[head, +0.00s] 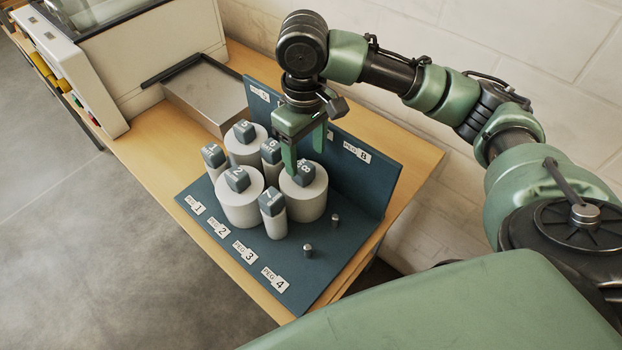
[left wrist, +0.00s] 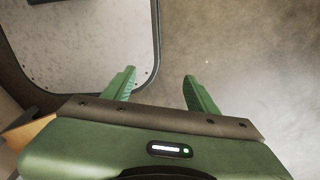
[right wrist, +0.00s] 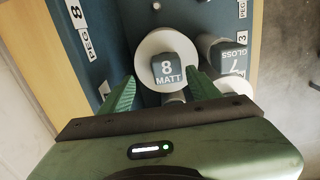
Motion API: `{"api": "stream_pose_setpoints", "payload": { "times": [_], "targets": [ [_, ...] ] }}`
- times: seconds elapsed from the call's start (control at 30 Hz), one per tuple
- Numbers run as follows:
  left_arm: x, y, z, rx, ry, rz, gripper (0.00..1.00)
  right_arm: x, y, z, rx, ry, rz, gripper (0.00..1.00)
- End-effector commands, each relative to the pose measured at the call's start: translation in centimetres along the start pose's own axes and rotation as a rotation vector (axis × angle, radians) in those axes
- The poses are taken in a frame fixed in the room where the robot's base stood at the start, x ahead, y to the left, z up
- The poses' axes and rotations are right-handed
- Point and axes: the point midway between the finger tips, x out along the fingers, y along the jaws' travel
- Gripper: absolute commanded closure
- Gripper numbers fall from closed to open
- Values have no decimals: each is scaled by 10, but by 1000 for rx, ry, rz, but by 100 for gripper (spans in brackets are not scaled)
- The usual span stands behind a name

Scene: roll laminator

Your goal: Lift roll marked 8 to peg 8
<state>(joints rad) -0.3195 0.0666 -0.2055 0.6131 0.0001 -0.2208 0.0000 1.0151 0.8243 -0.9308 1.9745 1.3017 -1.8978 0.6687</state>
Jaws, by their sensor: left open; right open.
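The roll marked 8 (head: 304,205) is a wide white cylinder with a grey block on top, standing upright on the blue rack. In the right wrist view its block reads 8 MATT (right wrist: 167,68). My right gripper (head: 304,152) is open above this roll, its fingers at either side of the block; contact cannot be told. The right wrist view shows its fingers (right wrist: 160,84) apart near the roll's lower edge. The PEG 8 label (head: 356,152) is on the upright back panel; a bare peg (head: 335,220) stands in front of that end. My left gripper (left wrist: 158,82) is open and empty.
Roll 7 (head: 274,224) stands close in front of roll 8, and roll 6 (head: 271,152) close to its left. Rolls 1, 2 and 5 stand farther left. Another bare peg (head: 308,251) is near the PEG 4 label.

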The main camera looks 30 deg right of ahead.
Motion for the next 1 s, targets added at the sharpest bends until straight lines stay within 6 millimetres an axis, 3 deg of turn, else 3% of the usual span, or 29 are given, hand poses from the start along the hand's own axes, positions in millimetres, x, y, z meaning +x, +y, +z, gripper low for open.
{"api": "stream_pose_setpoints", "payload": {
  "times": [0.2,0.27,0.53,0.57,0.77,0.8,1.0],
  "targets": [
    [-12,-36,-18,0,22,-42,42,31,-5,5,2,-4,0,38],
    [-12,-40,-23,0,29,-47,42,37,-4,5,1,-3,2,38],
    [-12,-6,-23,-3,30,-7,42,43,-5,5,-1,0,1,38],
    [-12,-3,-23,-2,30,-4,42,43,-5,5,-1,0,1,41],
    [-12,-9,-21,4,28,-11,42,42,-5,5,-1,0,1,96],
    [-12,-12,-20,4,27,-14,42,42,-5,5,-1,0,1,100],
    [-12,-18,-18,2,23,-21,42,42,-5,4,-1,1,1,100]
  ]
}}
